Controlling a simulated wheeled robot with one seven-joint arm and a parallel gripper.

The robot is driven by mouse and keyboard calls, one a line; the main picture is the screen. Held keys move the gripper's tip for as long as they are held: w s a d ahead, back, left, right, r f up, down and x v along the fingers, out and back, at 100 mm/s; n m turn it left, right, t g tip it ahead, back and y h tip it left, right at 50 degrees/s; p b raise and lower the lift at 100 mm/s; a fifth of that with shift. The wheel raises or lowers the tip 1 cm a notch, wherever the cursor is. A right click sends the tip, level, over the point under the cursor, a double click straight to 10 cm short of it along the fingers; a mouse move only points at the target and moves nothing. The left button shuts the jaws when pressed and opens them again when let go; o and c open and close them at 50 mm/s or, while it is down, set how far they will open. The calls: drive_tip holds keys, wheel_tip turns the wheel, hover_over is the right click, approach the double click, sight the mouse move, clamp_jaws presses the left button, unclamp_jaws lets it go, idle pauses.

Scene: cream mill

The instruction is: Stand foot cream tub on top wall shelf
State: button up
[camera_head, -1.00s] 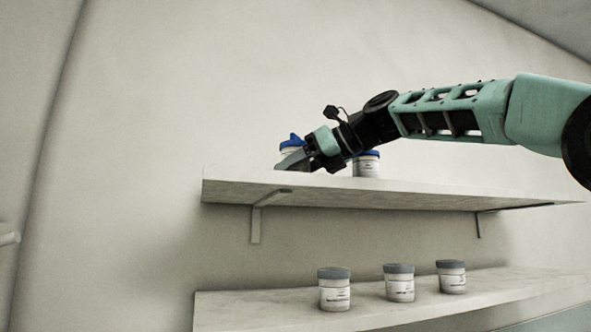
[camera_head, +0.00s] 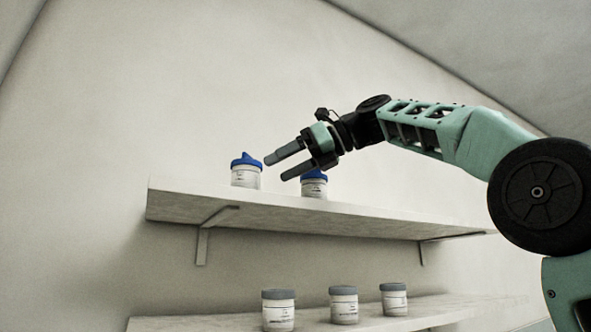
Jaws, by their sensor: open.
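A white tub with a blue pointed lid (camera_head: 246,171) stands upright near the left end of the top wall shelf (camera_head: 300,213). A second white tub with a blue lid (camera_head: 314,187) stands on the same shelf to its right, its top partly hidden by my gripper. My gripper (camera_head: 273,168) is open and empty. Its two grey fingers point left and down, with the tips just right of the left tub and apart from it, as far as I can tell. The label text is too small to read, so which tub is the foot cream cannot be told.
A lower shelf (camera_head: 390,317) holds three white tubs with grey lids: left (camera_head: 278,311), middle (camera_head: 344,306) and right (camera_head: 394,301). Brackets hold up the top shelf, and its right part looks clear below my arm.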

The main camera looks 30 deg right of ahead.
drive_tip(key=shift+v, duration=1.25)
